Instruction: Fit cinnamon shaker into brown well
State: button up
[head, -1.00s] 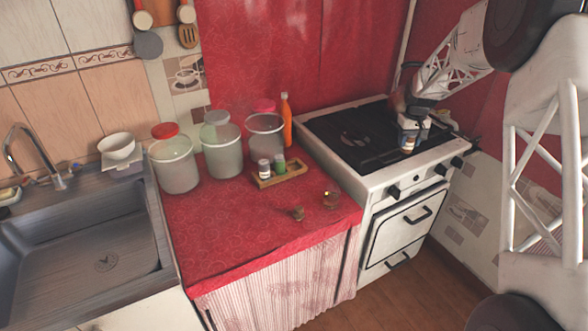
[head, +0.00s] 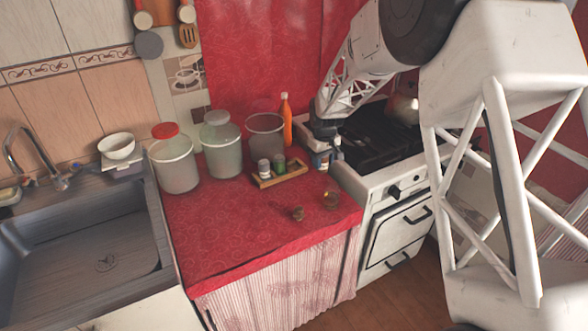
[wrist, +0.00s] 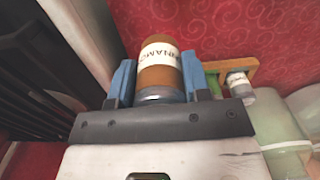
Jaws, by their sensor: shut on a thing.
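My gripper (head: 327,151) is shut on the cinnamon shaker (head: 320,161). In the wrist view the shaker (wrist: 160,52) has a brown body and a white label with dark lettering, between the blue fingers. It is held above the counter's right edge, beside the stove. The wooden rack (head: 283,181) lies to its left on the red counter. A white-labelled shaker (head: 264,168) and a green shaker (head: 279,164) stand in the rack's left and middle. The rack's right end looks empty; I cannot make out a well's colour there. The wrist view shows part of the rack (wrist: 248,65).
An orange bottle (head: 285,120) and several tall canisters (head: 222,155) stand behind and left of the rack. The stove (head: 375,140) holds a kettle (head: 403,108). The front-left counter is clear.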

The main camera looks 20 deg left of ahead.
jog(key=s+a+f+n, duration=0.1)
jog(key=s+a+f, duration=0.2)
jog(key=s+a, duration=0.2)
jog(key=shift+s+a+n, duration=0.2)
jog(key=shift+s+n, duration=0.05)
jog(key=shift+n, duration=0.05)
jog(key=shift+w+f, duration=0.1)
jog(key=w+a, duration=0.2)
jog(key=w, duration=0.2)
jog(key=w+a+f, duration=0.1)
jog(key=w+a, duration=0.2)
jog(key=w, duration=0.2)
jog(key=w+a, duration=0.2)
jog(key=w, duration=0.3)
jog(key=shift+a+f, duration=0.15)
jog(key=shift+f, duration=0.1)
jog(key=shift+f, duration=1.75)
jog(key=shift+f, duration=0.1)
